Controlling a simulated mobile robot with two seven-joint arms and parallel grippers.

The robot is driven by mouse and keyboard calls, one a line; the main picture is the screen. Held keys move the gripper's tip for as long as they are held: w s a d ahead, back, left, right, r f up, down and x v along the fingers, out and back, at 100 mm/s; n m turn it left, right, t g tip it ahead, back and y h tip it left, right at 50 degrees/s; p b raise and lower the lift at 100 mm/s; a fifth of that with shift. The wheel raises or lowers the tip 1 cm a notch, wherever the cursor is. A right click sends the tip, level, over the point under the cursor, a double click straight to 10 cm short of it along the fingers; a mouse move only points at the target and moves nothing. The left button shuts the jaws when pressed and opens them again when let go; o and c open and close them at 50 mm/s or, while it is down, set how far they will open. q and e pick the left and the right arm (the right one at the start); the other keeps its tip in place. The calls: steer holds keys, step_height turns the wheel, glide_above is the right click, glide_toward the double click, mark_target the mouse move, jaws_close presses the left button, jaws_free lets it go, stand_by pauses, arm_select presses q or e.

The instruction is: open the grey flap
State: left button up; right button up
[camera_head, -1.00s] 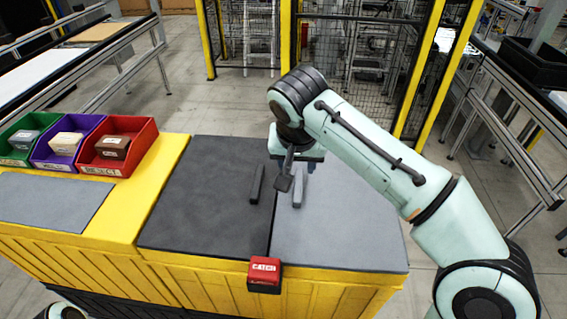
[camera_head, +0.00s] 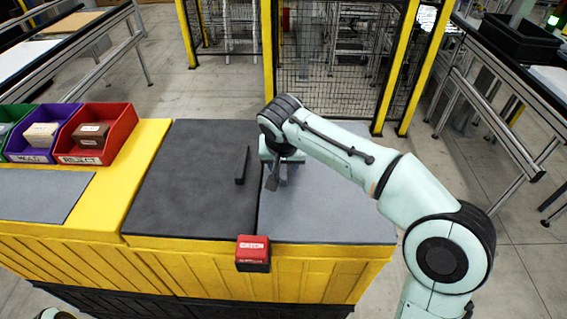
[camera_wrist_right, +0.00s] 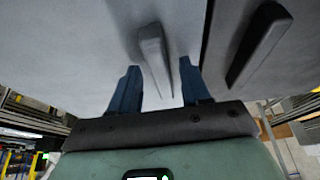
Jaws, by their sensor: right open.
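The grey flap (camera_head: 335,205) is the light grey panel on the right of the yellow unit. It lies flat beside the dark flap. My right gripper (camera_wrist_right: 160,76) is open over it, pointing down. In the right wrist view the flap's bar handle (camera_wrist_right: 153,55) stands between the two blue fingers, with a gap visible on both sides. In the head view my right wrist (camera_head: 278,150) covers part of the handle and the fingertips are hard to see. My left gripper is not in view.
The dark flap (camera_head: 185,185) has its own bar handle (camera_head: 241,166) close on the left. A red and black catch block (camera_head: 252,253) sits at the front edge by the seam. Red (camera_head: 118,128), purple (camera_head: 58,152) and green bins stand at the left. A mesh fence (camera_head: 335,60) stands behind.

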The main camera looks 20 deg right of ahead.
jaws_close()
steer(key=shift+r, duration=0.1)
